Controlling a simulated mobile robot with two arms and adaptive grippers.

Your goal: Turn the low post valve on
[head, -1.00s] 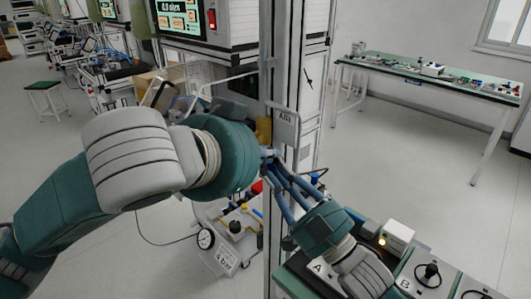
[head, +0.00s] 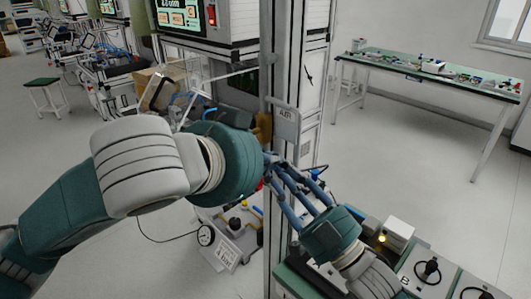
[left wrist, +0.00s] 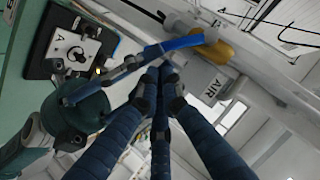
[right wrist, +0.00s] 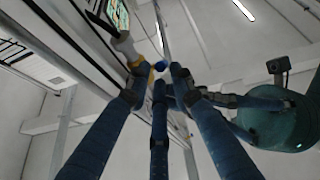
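The valve shows in the left wrist view as a blue lever (left wrist: 178,44) on a yellow body (left wrist: 215,52), beside a plate marked AIR (left wrist: 213,88). In the head view the AIR plate (head: 287,113) is on the metal post, with part of the yellow body (head: 263,127) left of it. My left gripper (left wrist: 163,85) has its fingers straight, tips just short of the lever; contact cannot be told. My right gripper (right wrist: 158,78) has straight, spread fingers reaching toward the same place, close to the left gripper. Nothing shows held in either. My left wrist hides much of the valve area in the head view.
The metal post (head: 281,210) stands between my arms. A bench with a box marked B (head: 425,270) is at lower right.

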